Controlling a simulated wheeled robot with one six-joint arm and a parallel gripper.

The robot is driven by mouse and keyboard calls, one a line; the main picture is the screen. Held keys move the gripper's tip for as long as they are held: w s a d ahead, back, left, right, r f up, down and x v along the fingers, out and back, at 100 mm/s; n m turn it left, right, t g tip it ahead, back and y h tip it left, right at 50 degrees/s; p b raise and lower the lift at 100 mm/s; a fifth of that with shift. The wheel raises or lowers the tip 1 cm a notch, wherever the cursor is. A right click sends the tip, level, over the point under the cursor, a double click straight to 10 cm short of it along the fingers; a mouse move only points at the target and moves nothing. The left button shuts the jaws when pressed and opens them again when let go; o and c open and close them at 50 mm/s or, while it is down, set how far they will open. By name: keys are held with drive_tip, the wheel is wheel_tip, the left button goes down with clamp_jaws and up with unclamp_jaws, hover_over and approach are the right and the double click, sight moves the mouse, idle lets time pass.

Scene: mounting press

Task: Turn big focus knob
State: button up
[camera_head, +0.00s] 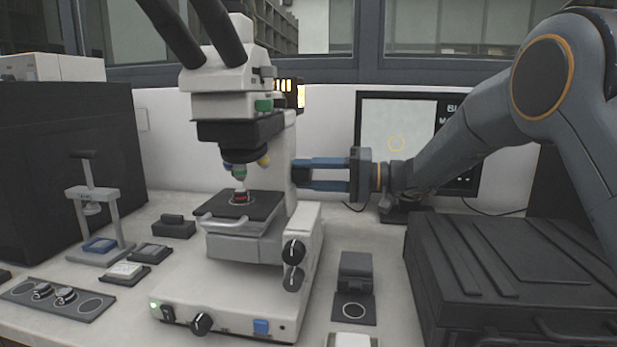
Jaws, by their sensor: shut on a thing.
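A white and black microscope (255,235) stands in the middle of the bench. My gripper (298,173) reaches in from the right, with its two blue fingers level, one above the other.
A dark ribbed case (500,265) fills the right of the bench below my arm. A monitor (399,125) stands behind my gripper. A small dark block (356,270) is right of the microscope base. A small press stand (92,205) is at the left.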

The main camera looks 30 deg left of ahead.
drive_tip(key=m+p, duration=0.1)
drive_tip(key=m, duration=0.4)
drive_tip(key=shift+r+m, duration=0.15)
drive_tip(key=shift+m, duration=0.15)
drive_tip(key=m+p, duration=0.2)
drive_tip(key=m, duration=0.3)
drive_tip(key=shift+r, duration=0.1)
drive_tip(key=m+p, duration=0.3)
drive_tip(key=m, duration=0.2)
drive_tip(key=shift+w+m+g, duration=0.15)
drive_tip(key=shift+m+g, duration=0.15)
drive_tip(key=shift+m+p, duration=1)
drive_tip(key=shift+m, duration=1.3)
drive_tip(key=o, duration=1.1)
drive_tip(key=shift+w, duration=0.1)
drive_tip(key=b+v, duration=0.1)
drive_tip(key=v, duration=0.6)
drive_tip(key=shift+w+d, duration=0.1)
drive_tip(key=shift+d, duration=0.25)
